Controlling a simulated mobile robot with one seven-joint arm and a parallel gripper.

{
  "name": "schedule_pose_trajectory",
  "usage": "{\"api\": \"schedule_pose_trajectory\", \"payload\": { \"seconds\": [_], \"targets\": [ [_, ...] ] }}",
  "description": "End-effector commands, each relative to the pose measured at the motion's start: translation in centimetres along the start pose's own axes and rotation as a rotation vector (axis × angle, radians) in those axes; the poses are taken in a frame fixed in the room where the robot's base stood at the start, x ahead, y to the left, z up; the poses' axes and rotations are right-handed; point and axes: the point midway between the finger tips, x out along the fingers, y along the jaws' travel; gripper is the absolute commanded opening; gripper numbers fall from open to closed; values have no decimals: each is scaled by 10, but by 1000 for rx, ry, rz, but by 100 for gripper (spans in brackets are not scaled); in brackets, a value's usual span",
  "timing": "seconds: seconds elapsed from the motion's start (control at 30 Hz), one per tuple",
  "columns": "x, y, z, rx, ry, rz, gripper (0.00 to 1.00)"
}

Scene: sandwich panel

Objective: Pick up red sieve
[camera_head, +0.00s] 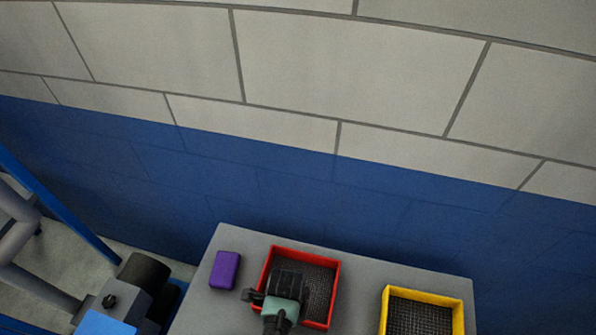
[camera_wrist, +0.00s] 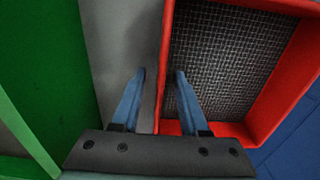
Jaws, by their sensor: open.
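The red sieve (camera_head: 335,290) is a square red frame with a dark wire mesh floor, lying on the grey table in the head view. In the wrist view the red sieve (camera_wrist: 285,105) fills the upper right. My gripper (camera_wrist: 160,73) is open and empty. In the wrist view its blue fingers lie on either side of the sieve's near-left wall, one over the grey surface and one over the mesh. I cannot tell how far down they reach. In the head view my gripper (camera_head: 268,296) covers the sieve's lower left part, and its fingertips are hard to make out.
A purple block (camera_head: 225,270) lies left of the sieve on the grey table (camera_head: 360,275). A yellow sieve (camera_head: 460,316) lies to the right, with bare table between. A blue and white wall (camera_head: 300,190) stands behind. Green surfaces (camera_wrist: 45,60) fill the wrist view's left.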

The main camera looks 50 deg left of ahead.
Motion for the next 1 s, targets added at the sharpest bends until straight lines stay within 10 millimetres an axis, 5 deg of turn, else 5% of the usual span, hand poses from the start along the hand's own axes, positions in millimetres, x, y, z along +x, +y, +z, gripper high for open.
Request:
{"api": "schedule_pose_trajectory", "payload": {
  "seconds": [0.17, 0.4, 1.0],
  "targets": [
    [0, 0, 0, 0, 0, -1, 40],
    [0, 0, 0, -1, 0, -1, 0],
    [-1, 0, 0, -1, 0, -1, 0]
  ]
}}
